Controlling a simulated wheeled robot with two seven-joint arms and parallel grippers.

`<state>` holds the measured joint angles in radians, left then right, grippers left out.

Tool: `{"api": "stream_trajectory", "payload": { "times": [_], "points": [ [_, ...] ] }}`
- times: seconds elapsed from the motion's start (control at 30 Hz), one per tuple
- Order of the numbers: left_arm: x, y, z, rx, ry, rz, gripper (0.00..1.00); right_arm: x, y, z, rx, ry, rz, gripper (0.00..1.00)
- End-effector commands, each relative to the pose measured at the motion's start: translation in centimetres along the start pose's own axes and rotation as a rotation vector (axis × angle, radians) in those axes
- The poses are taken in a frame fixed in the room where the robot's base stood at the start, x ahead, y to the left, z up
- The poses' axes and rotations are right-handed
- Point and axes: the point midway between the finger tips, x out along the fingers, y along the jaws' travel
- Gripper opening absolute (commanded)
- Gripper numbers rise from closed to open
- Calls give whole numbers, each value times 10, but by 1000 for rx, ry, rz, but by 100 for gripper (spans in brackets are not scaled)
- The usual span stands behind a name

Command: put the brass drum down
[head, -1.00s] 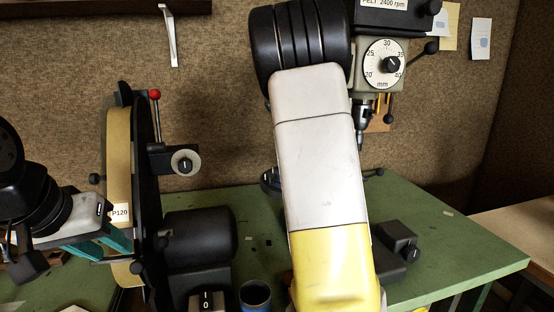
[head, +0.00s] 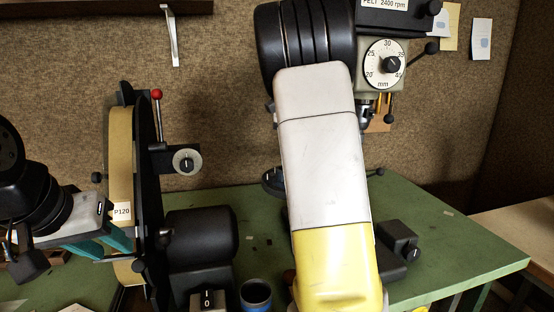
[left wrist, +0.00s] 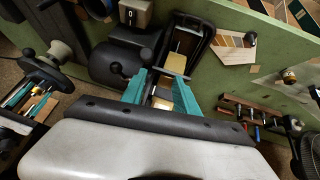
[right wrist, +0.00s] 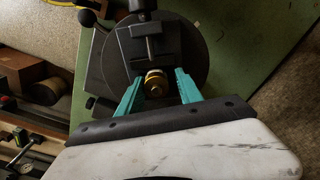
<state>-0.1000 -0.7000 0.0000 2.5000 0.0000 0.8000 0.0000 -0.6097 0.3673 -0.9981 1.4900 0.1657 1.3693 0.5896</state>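The brass drum (right wrist: 155,82) shows in the right wrist view as a small yellow ring with a dark middle. It is over or on a dark round plate (right wrist: 185,55), below a dark clamp. My right gripper (right wrist: 159,74) is open, its teal fingers on either side of the drum with a narrow gap showing at each side. In the head view my right arm hides this gripper and the drum. My left gripper (head: 112,241) is open beside the sanding belt; in the left wrist view its fingers (left wrist: 163,80) are apart, with no clearly held thing.
The belt sander (head: 120,180) stands left on the green bench (head: 450,245). The drill press (head: 388,65) stands behind my right arm. A dark blue cup (head: 256,295) is near the front. The bench's right end is mostly clear.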

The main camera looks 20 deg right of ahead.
Motion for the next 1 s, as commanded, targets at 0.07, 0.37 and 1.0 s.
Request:
{"api": "stream_trajectory", "payload": {
  "times": [0.07,0.37,1.0],
  "points": [
    [0,0,0,0,0,0,36,12,5,3,11,-17,26,52],
    [0,0,0,0,0,0,36,-13,5,1,12,-16,24,52],
    [0,0,0,0,0,0,36,-78,3,1,7,-16,19,52]
  ]
}}
